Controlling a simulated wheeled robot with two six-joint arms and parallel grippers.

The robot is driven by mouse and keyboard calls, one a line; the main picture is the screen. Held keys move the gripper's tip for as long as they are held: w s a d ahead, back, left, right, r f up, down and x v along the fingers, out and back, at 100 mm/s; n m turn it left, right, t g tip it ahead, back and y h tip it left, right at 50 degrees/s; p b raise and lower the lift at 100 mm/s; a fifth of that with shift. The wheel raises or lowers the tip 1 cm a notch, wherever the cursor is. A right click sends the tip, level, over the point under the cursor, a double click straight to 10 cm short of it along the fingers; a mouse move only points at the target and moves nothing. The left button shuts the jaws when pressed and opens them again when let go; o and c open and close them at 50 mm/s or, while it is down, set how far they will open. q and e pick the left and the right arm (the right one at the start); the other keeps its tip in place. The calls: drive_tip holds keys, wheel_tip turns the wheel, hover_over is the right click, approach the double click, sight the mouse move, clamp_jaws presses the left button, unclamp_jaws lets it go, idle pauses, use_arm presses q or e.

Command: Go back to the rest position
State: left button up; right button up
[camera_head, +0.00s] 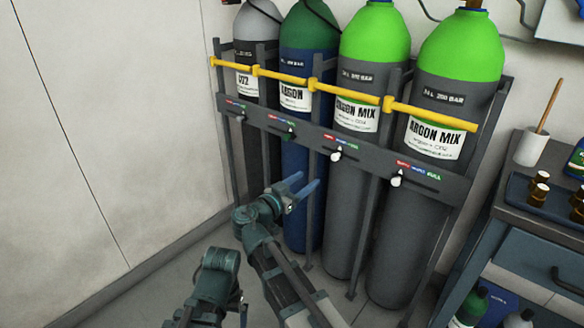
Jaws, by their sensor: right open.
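My right gripper (299,188) is in the middle of the view, its two bluish fingers apart with nothing between them. It points up and right in front of the lower part of the blue argon cylinder (296,162). I cannot tell whether it touches the cylinder or the rack post beside it. My right arm comes up from the bottom edge. A dark joint of my left arm (217,272) shows at the bottom, left of the right arm. My left gripper's fingers are not visible.
A dark rack (453,187) with a yellow bar (353,94) holds several tall gas cylinders. Small knobs hang on its label strip. A workbench (545,239) with a tray (518,188) and a white cup (532,147) stands at the right. The floor by the left wall is clear.

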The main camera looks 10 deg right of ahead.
drive_tip(key=s+d+f+n+g+y, duration=0.2)
drive_tip(key=s+f+n+g+y, duration=0.15)
drive_tip(key=s+f, duration=0.4)
drive_tip(key=s+d+f+n+g+y, duration=0.2)
drive_tip(key=s+f+g+y, duration=0.2)
drive_tip(key=f, duration=0.6)
drive_tip(key=s+a+f+n+g+y, duration=0.25)
drive_tip(key=s+a+n, duration=0.3)
drive_tip(key=a, duration=0.35)
drive_tip(key=s+a+f+n+g+y, duration=0.1)
drive_tip(key=s+a+n+y, duration=0.25)
drive_tip(key=s+a, duration=0.45)
wheel_tip(320, 180, up, 37)
drive_tip(key=p, duration=3.7)
drive_tip(key=shift+w+a+f, duration=0.2)
drive_tip(key=shift+w+a, duration=0.2)
drive_tip(key=shift+h, duration=0.25)
